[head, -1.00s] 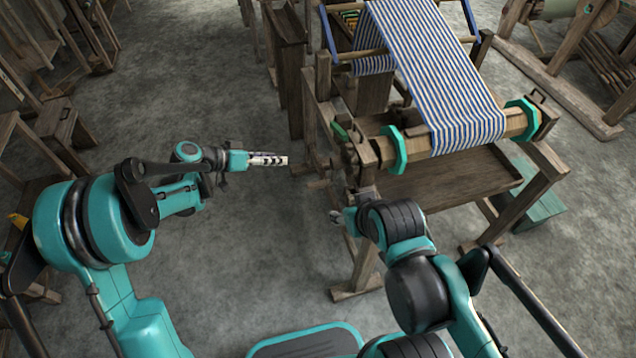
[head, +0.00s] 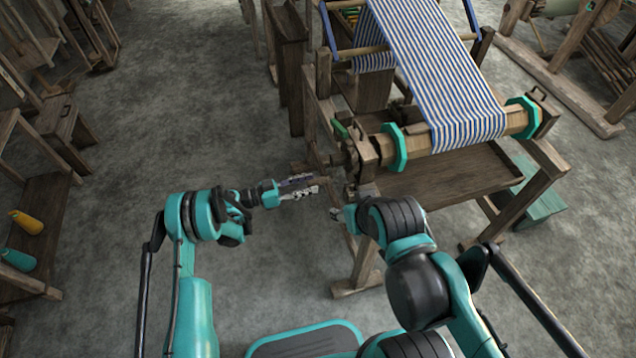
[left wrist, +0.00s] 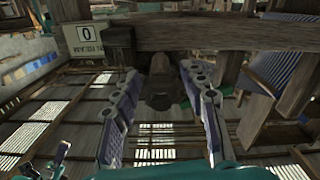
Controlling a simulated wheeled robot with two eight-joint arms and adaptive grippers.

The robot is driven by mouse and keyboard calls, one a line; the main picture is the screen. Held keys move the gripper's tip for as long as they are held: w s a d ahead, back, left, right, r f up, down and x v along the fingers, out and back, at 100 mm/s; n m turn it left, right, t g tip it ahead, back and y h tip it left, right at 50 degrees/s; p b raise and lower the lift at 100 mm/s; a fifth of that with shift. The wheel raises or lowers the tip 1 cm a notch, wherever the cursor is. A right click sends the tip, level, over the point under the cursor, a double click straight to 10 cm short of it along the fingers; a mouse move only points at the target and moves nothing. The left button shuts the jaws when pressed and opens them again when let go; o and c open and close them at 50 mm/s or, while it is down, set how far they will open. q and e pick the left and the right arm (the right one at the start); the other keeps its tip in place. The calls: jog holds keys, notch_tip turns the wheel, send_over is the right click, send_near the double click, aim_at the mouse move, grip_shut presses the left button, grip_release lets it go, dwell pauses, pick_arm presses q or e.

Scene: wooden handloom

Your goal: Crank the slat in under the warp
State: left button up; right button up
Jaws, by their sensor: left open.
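The blue-and-white striped warp (head: 430,75) comes down over the wooden front beam (head: 418,142) in the head view. The wooden crank (head: 312,170) stands out from the loom's left side, partly behind my left gripper (head: 310,188). That gripper is open, its fingers pointing right toward the loom. In the left wrist view, a round wooden handle end (left wrist: 160,88) lies between the spread fingers of the left gripper (left wrist: 160,74), and I see no finger touching it. My right gripper (head: 337,213) is beside the loom's front left post, too small to read. I cannot make out the slat.
Teal octagonal flanges (head: 394,148) sit on the beam, above a wooden tray (head: 455,172). A labelled plate (left wrist: 92,41) shows in the left wrist view. The floor left of the loom is clear.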

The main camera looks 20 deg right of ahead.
aim_at(323, 179)
pick_arm(q)
jog(key=shift+w+d+b, duration=0.1)
jog(key=shift+d+b, duration=0.3)
jog(key=shift+d, duration=1.55)
grip_shut()
jog(key=shift+w, duration=0.2)
